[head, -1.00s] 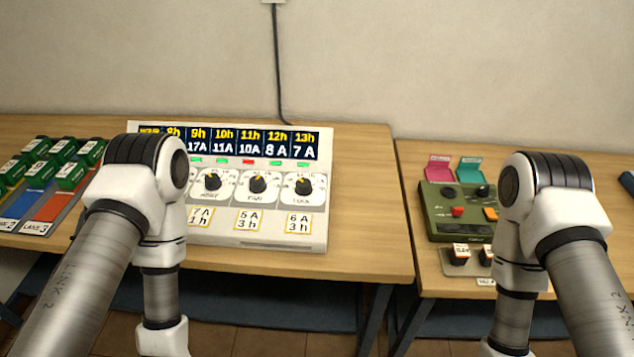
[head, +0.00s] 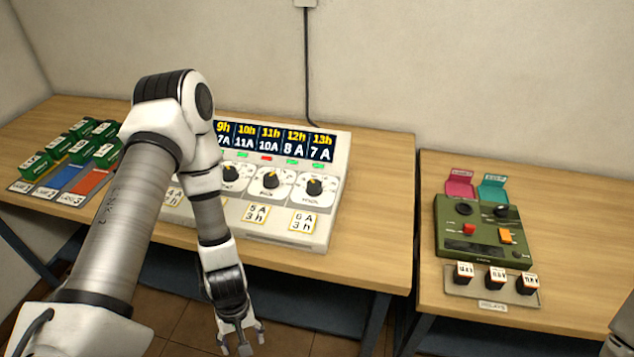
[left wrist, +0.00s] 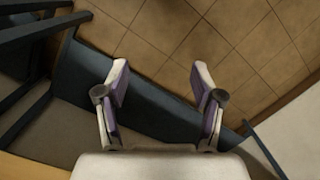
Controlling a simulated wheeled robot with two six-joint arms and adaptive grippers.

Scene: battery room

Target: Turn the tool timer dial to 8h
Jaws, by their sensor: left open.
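The white timer panel (head: 335,210) stands on the table, with several round dials and a dark display above them. The right dial (head: 315,187), middle dial (head: 271,180) and a dial partly beside my arm (head: 230,173) show. Their name labels are too small to read surely, so I cannot tell which is the tool dial. My left arm hides the panel's left part. My left gripper (head: 240,341) is open and empty, low in front of the table and apart from the dials. The left wrist view shows its spread fingers (left wrist: 160,88) over the floor. My right gripper is out of view.
Green blocks (head: 108,152) stand on coloured lanes at the left. A second table (head: 405,265) at the right, across a gap, holds a green box (head: 480,228) with switches and a tray (head: 450,285) of several relays. The table's front edge lies between my left gripper and the panel.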

